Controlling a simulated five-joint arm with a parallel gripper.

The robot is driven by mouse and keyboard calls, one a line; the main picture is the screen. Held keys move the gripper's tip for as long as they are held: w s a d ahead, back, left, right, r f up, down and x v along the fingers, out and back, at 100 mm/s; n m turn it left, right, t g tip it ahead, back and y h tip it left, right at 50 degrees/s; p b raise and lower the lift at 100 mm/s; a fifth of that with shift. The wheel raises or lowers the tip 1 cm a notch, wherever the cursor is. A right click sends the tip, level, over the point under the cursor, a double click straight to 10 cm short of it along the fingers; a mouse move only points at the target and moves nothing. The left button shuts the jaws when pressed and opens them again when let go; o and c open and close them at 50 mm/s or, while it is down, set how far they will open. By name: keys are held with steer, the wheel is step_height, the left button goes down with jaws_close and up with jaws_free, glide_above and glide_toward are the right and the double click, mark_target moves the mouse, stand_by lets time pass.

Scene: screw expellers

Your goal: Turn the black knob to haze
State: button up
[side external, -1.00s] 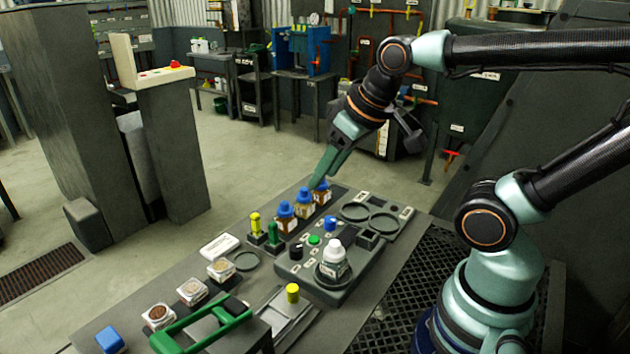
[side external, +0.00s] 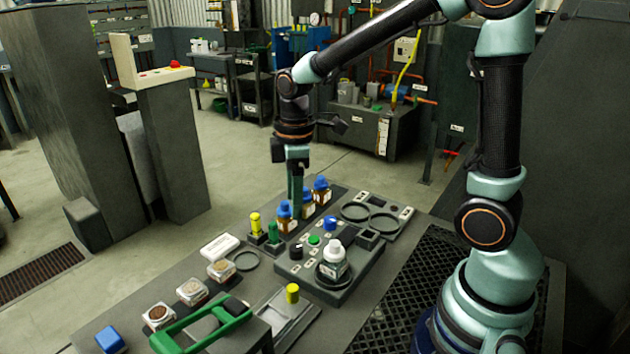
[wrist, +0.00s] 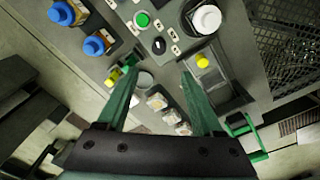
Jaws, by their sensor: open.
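The black knob (side external: 296,251) is on the left part of the grey control panel (side external: 345,290), left of a green button (side external: 314,240). In the wrist view the knob (wrist: 158,46) shows ahead of the fingertips, near the middle of the picture, with a pale mark on it. Small white labels surround it, but their words are too small to read. My gripper (wrist: 158,74) is open and empty, its green fingers wide apart. In the side view my gripper (side external: 296,208) points down above the blue-capped bottles and the panel, apart from the knob.
Several blue-capped bottles (side external: 284,218) stand behind the panel. A yellow-topped item (side external: 255,223) and a green one (side external: 273,232) stand to its left. A white-capped bottle (side external: 333,262) sits on the panel's front, and a blue knob (side external: 330,223) is near its back.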

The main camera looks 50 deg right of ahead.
mark_target(296, 248)
steer(key=f, duration=1.2)
steer(key=shift+w+d+f, duration=0.15)
steer(key=shift+w+d, duration=0.05)
jaws_close()
